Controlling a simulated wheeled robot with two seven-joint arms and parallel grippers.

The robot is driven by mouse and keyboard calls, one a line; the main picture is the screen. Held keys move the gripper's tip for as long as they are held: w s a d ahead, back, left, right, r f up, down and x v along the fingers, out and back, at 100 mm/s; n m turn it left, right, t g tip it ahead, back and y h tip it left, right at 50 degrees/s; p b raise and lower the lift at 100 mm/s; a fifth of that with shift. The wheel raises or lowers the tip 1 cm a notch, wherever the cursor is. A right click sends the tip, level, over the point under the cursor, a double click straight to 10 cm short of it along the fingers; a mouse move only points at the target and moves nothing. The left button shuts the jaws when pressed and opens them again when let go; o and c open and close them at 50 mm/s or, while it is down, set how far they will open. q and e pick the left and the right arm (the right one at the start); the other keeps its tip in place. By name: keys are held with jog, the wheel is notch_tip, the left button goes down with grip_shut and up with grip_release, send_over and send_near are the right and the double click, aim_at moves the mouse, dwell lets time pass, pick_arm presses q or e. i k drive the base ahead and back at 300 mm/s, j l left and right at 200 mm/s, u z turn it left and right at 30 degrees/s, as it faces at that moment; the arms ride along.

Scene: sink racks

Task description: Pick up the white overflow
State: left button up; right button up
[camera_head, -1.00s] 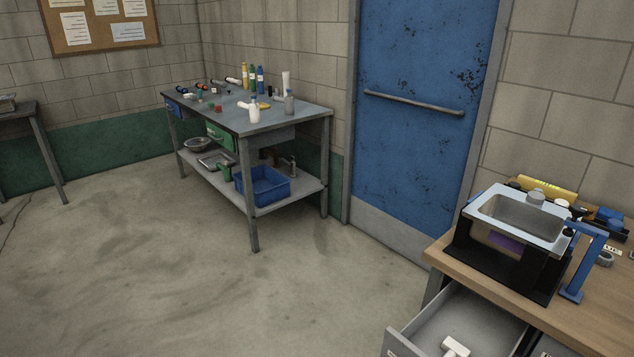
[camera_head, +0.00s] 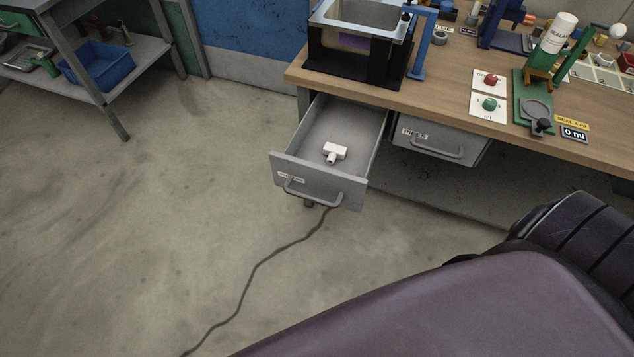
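The white overflow, a small white T-shaped piece (camera_head: 334,151), lies on the floor of the open grey drawer (camera_head: 308,173) under the workbench. Nothing touches it from above and it is in plain view. Neither of my grippers shows in the head view. A large dark purple part of my own body fills the lower right.
The wooden workbench (camera_head: 455,90) carries a sink on a black rack (camera_head: 350,57), a blue stand (camera_head: 421,45), red and green buttons, and a green sealant stand (camera_head: 519,100). The concrete floor before the drawers is clear except for a cable (camera_head: 254,272).

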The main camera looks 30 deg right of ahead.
aim_at(333, 151)
jog(key=i+j, duration=0.2)
jog(key=i, duration=0.15)
jog(key=i+j+z, duration=0.7)
jog(key=z, duration=0.25)
jog(key=j, duration=0.1)
